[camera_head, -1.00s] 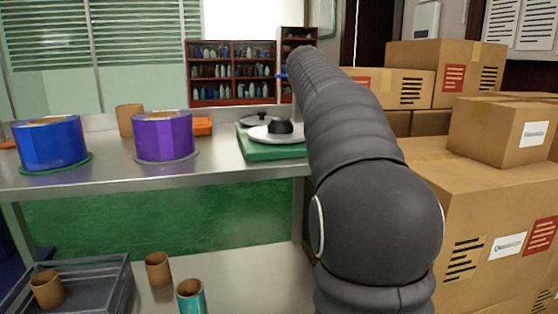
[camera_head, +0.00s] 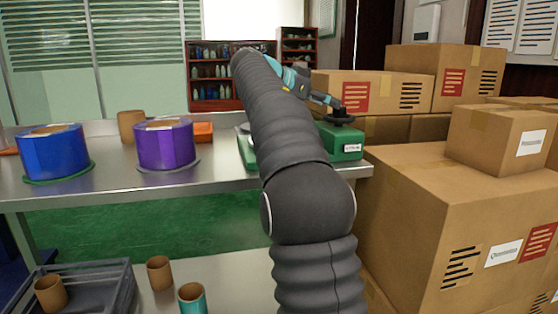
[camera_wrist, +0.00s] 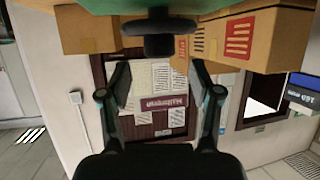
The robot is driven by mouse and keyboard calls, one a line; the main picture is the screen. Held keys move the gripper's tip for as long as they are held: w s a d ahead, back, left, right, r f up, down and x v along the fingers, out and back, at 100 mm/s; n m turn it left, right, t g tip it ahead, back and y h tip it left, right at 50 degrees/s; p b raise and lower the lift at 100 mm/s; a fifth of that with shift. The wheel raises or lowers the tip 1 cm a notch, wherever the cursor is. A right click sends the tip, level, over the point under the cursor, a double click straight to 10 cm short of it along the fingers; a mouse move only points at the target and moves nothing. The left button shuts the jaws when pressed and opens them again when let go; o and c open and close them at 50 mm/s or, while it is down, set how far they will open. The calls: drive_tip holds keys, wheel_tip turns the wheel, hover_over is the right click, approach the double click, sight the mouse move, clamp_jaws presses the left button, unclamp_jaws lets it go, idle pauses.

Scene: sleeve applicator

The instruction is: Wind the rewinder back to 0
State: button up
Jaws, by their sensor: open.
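The rewinder has a green base (camera_head: 342,142) with a small white label, at the right end of the metal table. Its middle is hidden behind my arm in the head view. A black knob-like part (camera_head: 341,117) stands above its right side. My gripper (camera_head: 328,100) is close to this part, at its upper left. In the wrist view, which looks upside down, my gripper (camera_wrist: 160,72) is open and empty. The black part (camera_wrist: 158,40) lies just beyond the fingertips, roughly centred between them, with the green base (camera_wrist: 150,6) at the top edge. No scale reading is legible.
A blue roll (camera_head: 52,152) and a purple roll (camera_head: 165,145) stand left on the table (camera_head: 215,175). An orange tray (camera_head: 203,132) is behind. Stacked cardboard boxes (camera_head: 440,210) fill the right side. Below are a grey crate (camera_head: 118,280) and small brown cores (camera_head: 159,273).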

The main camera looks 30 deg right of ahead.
drive_tip(key=p+v, duration=0.1)
drive_tip(key=v, duration=0.7)
drive_tip(key=s+a+f+n+t+y+p, duration=0.2)
drive_tip(key=s+a+f+n+y+p, duration=0.1)
drive_tip(key=s+a+f+n+y, duration=0.1)
drive_tip(key=s+a+f+n+t+y+p, duration=0.2)
drive_tip(key=s+a+f+n, duration=0.5)
drive_tip(key=s, duration=0.5)
drive_tip(key=a+n+y+p, duration=0.1)
drive_tip(key=a+n+y, duration=0.1)
drive_tip(key=a, duration=0.1)
drive_tip(key=shift+s+f+t, duration=0.15)
drive_tip(key=shift+t, duration=0.25)
drive_tip(key=shift+a+n, duration=0.1)
drive_tip(key=shift+n, duration=0.2)
drive_tip(key=s+a+f+n+y, duration=0.2)
drive_tip(key=s+a+f, duration=0.3)
drive_tip(key=s+f, duration=0.2)
drive_tip(key=s+a+f+n+t+y, duration=0.1)
drive_tip(key=s+a+f+n+y, duration=0.1)
drive_tip(key=s+a+f, duration=0.3)
wheel_tip(320, 180, down, 4)
drive_tip(key=shift+s+f+n+y, duration=0.25)
drive_tip(key=shift+s+y, duration=0.45)
drive_tip(key=shift+s, duration=0.4)
